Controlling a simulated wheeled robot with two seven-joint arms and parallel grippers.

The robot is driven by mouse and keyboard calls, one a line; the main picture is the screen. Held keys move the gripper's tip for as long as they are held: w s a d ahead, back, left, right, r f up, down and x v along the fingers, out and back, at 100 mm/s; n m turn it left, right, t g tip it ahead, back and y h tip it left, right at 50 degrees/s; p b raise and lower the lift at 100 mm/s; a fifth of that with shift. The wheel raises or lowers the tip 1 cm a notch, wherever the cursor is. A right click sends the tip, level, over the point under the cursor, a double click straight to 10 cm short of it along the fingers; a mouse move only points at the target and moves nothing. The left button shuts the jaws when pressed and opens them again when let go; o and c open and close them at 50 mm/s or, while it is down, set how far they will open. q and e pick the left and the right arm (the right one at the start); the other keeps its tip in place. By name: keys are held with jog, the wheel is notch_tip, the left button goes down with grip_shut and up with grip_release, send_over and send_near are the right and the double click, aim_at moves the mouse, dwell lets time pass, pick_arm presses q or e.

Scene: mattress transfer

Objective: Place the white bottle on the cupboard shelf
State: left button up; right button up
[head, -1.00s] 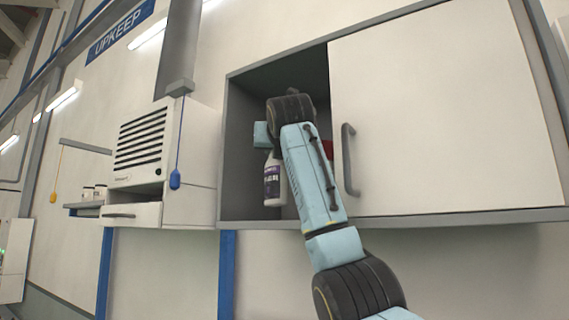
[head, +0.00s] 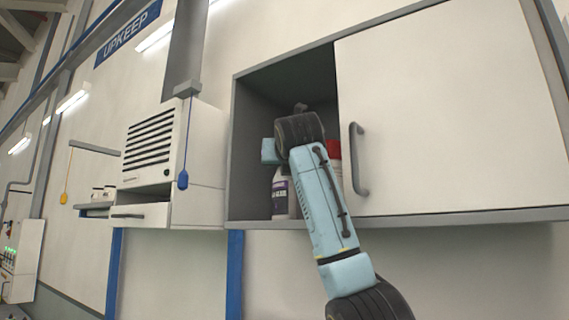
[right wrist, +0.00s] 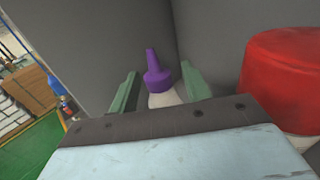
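The white bottle (head: 281,197) with a purple label is upright inside the open left part of the cupboard (head: 249,150), low near its floor. Contact with the floor is hard to tell. Its purple nozzle cap (right wrist: 157,72) shows in the right wrist view, between the two green fingers of my right gripper (right wrist: 160,92). In the head view my right arm reaches in from below and covers part of the bottle. My left gripper is not in view.
A red-lidded white container (right wrist: 287,75) stands close to the right of my gripper in the cupboard; it also shows behind my arm (head: 334,150). A closed white door (head: 450,120) with a handle covers the right side. A vented unit (head: 150,150) hangs to the left.

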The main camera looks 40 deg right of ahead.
jog(key=shift+r, duration=0.15)
jog(key=b+v, duration=0.5)
jog(key=v, duration=0.7)
